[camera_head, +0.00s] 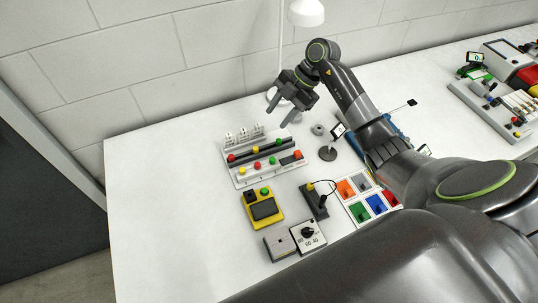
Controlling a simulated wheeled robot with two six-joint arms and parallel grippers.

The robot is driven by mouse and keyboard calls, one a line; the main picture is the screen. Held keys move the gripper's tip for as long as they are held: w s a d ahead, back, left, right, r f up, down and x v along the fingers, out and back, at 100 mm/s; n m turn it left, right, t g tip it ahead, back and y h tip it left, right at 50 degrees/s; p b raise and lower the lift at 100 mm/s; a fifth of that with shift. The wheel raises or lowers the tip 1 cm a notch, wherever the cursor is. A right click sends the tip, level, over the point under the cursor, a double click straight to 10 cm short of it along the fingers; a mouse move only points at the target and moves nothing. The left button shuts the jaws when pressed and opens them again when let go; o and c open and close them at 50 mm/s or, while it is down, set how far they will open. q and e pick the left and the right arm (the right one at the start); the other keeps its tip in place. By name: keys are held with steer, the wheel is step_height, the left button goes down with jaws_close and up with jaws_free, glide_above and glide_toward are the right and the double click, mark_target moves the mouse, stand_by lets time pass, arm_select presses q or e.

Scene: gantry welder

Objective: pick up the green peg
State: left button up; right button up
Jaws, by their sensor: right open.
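A white board (242,181) with dark and grey rails lies on the table, left of centre. Small round red, yellow and green tops stand along its rails. One green top (278,142) is at the right of the back rail, and another green top (273,160) is on the front rail. I cannot tell which of them is the green peg. My right gripper (279,114) is open and empty, above and behind the board, with its fingers pointing down and toward the front. My left gripper is not in view.
A yellow box (263,210) with buttons, a dial box (307,235) and a coloured panel (349,206) are nearer the front. A lamp (305,14) stands behind my right gripper. A small round stand (327,154) is right of the board. The table's left side is clear.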

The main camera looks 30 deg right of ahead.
steer(key=d+m+g+h, duration=0.1)
steer(key=d+h, duration=0.1)
steer(key=d, duration=0.1)
steer(key=b, duration=0.9)
glide_above(273, 158)
steer(key=d, duration=0.3)
step_height(273, 158, down, 10)
steer(key=f, duration=0.1)
steer(key=a+f+p, duration=0.2)
steer(key=f, duration=0.1)
steer(key=shift+a+f+g, duration=0.1)
steer(key=shift+a+g, duration=0.05)
steer(key=shift+g, duration=0.25)
steer(key=shift+a+f, duration=0.2)
steer(key=shift+f, duration=0.35)
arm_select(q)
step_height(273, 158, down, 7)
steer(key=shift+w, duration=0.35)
arm_select(e)
jaws_close()
